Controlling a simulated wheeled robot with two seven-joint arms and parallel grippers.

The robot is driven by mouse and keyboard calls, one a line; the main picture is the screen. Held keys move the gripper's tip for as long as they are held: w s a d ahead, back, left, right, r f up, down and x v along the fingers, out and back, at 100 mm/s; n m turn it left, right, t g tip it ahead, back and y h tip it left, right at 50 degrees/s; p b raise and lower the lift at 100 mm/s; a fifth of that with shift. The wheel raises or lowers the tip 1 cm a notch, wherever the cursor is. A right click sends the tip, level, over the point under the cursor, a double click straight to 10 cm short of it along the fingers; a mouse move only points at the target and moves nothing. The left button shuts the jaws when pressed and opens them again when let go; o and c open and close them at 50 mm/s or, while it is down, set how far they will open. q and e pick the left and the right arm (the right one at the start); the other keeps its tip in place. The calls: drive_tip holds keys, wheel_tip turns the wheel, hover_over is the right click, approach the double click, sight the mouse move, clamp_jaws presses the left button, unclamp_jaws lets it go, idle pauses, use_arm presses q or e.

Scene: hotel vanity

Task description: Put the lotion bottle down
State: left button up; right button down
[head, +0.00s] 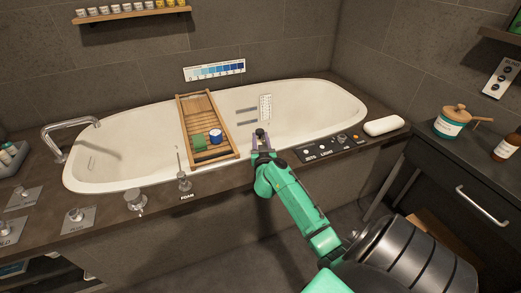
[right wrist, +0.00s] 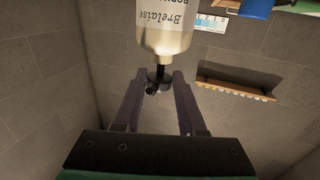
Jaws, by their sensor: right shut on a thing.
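The lotion bottle (right wrist: 166,25) shows at the top of the right wrist view, pale cream with a white label. Its dark cap or pump (right wrist: 158,78) is between the fingers of my right gripper (right wrist: 157,88), which is shut on it. That picture is upside down, so the bottle appears to hang upright from its top. In the head view my right gripper (head: 261,140) is over the near rim of the bathtub, right of the wooden caddy. The bottle body is hidden there, and I cannot tell whether its base touches anything. My left gripper is not in view.
The white bathtub (head: 330,97) carries a wooden caddy (head: 188,108) with a blue cup (head: 215,136) and a green item (head: 199,142). A teal jar (head: 449,124) and brown bottle (head: 508,148) stand on the right counter.

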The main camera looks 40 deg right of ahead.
wheel_tip(320, 180, down, 4)
drive_tip(key=shift+r+b, duration=0.2)
drive_tip(key=shift+b, duration=0.8)
drive_tip(key=shift+r, duration=0.2)
drive_tip(key=shift+c, duration=2.4)
unclamp_jaws()
drive_tip(key=shift+f, duration=0.1)
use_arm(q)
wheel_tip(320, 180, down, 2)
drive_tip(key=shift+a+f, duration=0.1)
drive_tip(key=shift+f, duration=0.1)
